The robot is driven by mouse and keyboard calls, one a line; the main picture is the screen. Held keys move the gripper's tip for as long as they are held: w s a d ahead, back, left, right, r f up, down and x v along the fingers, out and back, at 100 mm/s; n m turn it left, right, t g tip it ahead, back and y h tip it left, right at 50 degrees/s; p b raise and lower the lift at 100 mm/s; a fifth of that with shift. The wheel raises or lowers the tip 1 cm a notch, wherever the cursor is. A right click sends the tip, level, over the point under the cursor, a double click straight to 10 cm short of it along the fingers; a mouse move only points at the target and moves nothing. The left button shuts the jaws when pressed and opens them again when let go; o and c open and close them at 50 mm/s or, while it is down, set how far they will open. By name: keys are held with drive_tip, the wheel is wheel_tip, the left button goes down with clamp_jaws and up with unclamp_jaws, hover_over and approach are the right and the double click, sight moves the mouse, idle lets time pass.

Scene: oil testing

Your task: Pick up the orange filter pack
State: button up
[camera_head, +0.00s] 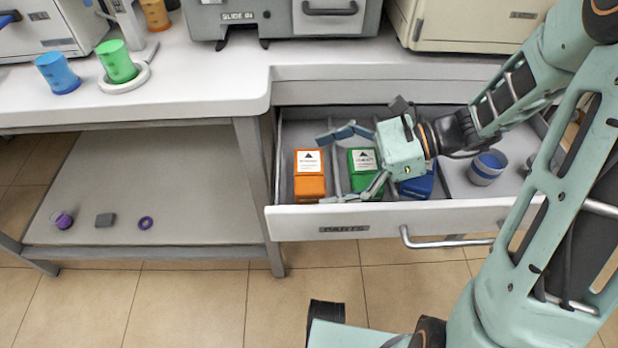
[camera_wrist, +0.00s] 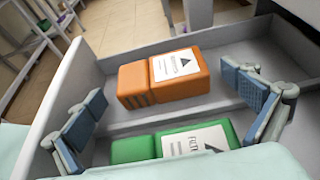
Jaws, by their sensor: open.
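The orange filter pack (camera_head: 309,181) lies in the left compartment of the open drawer, with a white label bearing a black triangle. It also shows in the wrist view (camera_wrist: 150,86), ahead of and between my spread fingers. My gripper (camera_head: 343,166) is open and empty, over the drawer to the right of the orange pack and reaching toward it. In the wrist view, its blue-grey fingertips (camera_wrist: 168,110) stand wide apart at either side. The green filter pack (camera_head: 360,180) lies nearer my gripper's palm, partly hidden by it.
A thin divider (camera_head: 335,172) separates the orange and green packs. A blue pack (camera_head: 418,187) lies under my gripper, and a grey-blue cup (camera_head: 487,168) sits at the drawer's right. The drawer front (camera_head: 300,223) and side walls bound the space. The counter (camera_head: 190,85) is above left.

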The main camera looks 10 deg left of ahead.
drive_tip(key=shift+a+f, duration=0.15)
drive_tip(key=shift+a, duration=0.15)
drive_tip(key=c, duration=1.4)
drive_tip(key=shift+o, duration=0.2)
drive_tip(key=shift+r+p, duration=0.25)
drive_tip(key=shift+p, duration=0.05)
